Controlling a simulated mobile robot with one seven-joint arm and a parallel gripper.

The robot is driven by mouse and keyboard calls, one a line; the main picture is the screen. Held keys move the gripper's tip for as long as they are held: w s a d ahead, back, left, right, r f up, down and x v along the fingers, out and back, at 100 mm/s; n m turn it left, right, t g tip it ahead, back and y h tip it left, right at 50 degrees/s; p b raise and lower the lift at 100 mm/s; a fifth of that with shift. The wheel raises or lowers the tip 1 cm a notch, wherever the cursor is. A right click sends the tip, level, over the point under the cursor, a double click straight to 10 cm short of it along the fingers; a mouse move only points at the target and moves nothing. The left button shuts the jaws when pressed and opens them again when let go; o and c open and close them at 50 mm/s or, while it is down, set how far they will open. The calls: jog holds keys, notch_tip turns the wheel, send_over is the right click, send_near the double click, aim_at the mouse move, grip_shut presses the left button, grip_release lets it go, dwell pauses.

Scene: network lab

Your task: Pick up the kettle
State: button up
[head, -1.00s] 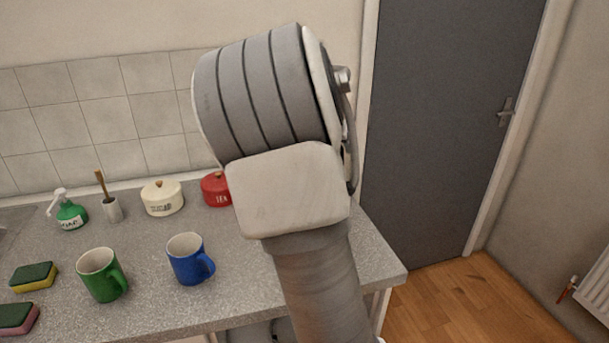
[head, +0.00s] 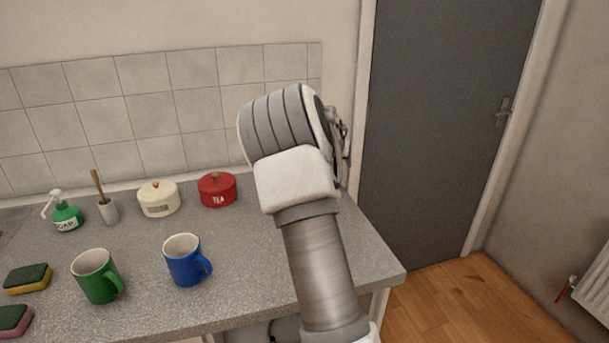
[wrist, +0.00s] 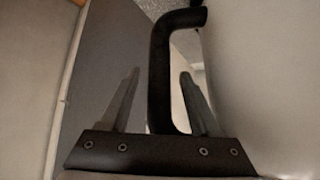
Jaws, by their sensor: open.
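The kettle shows close up in the wrist view, with a black handle (wrist: 162,45) and a large pale body (wrist: 262,75) at the right. My gripper (wrist: 160,73) is open, with one finger on each side of the upright part of the handle. I see gaps between the handle and both fingers. In the head view my arm hides the kettle and my gripper.
The grey counter (head: 240,268) holds a blue mug (head: 185,265), green mug (head: 95,280), red tea tin (head: 217,192), cream tin (head: 158,200), soap bottle (head: 66,215), brush pot (head: 108,212) and sponges (head: 28,279). A grey door (head: 435,130) stands right of the counter.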

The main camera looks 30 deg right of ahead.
jog(key=shift+w+d+f, duration=0.2)
jog(key=shift+d+f, duration=0.05)
jog(key=shift+f, duration=0.05)
grip_shut()
dwell(1.2)
jog(key=shift+w+r, duration=0.1)
jog(key=shift+r, duration=0.15)
